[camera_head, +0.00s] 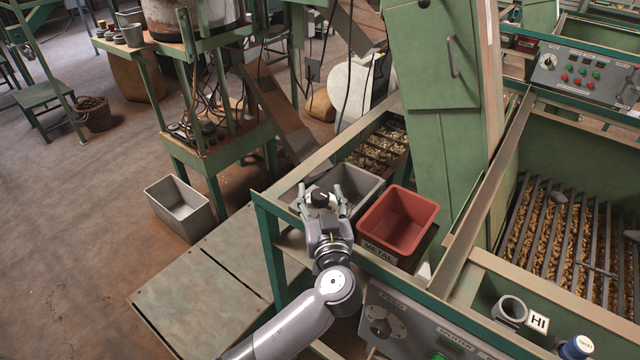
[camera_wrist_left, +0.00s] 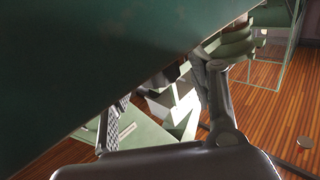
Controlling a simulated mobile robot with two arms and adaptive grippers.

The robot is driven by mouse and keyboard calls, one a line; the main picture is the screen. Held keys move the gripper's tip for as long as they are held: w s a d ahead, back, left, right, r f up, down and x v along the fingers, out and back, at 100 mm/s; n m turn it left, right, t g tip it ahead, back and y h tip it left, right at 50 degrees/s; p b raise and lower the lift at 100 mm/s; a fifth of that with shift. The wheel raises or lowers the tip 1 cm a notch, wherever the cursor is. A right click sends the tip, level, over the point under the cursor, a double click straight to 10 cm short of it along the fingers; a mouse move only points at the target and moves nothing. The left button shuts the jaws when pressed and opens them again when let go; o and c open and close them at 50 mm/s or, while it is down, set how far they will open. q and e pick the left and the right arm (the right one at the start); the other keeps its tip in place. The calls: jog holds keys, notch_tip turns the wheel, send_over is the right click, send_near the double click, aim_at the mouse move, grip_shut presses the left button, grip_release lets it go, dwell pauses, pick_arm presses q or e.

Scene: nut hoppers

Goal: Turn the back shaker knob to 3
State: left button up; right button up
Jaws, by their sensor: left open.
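A grey control panel (camera_head: 585,78) stands at the back right with a round knob (camera_head: 548,62) at its left end, plus red and green buttons. A nearer panel (camera_head: 440,335) at the bottom carries another round knob (camera_head: 380,322); the pointer settings are too small to read. My left gripper (camera_head: 321,190) is open over the frame beside the grey bin, far from the back panel. A small dark shape shows between its fingers; I cannot tell what it is. In the left wrist view the open fingers (camera_wrist_left: 160,95) show beside a large dark green surface. My right gripper is out of view.
A red bin (camera_head: 398,222) and a grey bin (camera_head: 352,187) sit close to my left gripper. A green column (camera_head: 455,150) and green frame rails (camera_head: 490,190) stand between it and the back panel. A slatted nut tray (camera_head: 560,240) lies at right.

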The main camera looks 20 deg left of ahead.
pick_arm(q)
jog(key=shift+w+a, duration=0.3)
jog(key=shift+w, duration=0.3)
jog(key=shift+c, duration=0.4)
jog(key=c, duration=1.1)
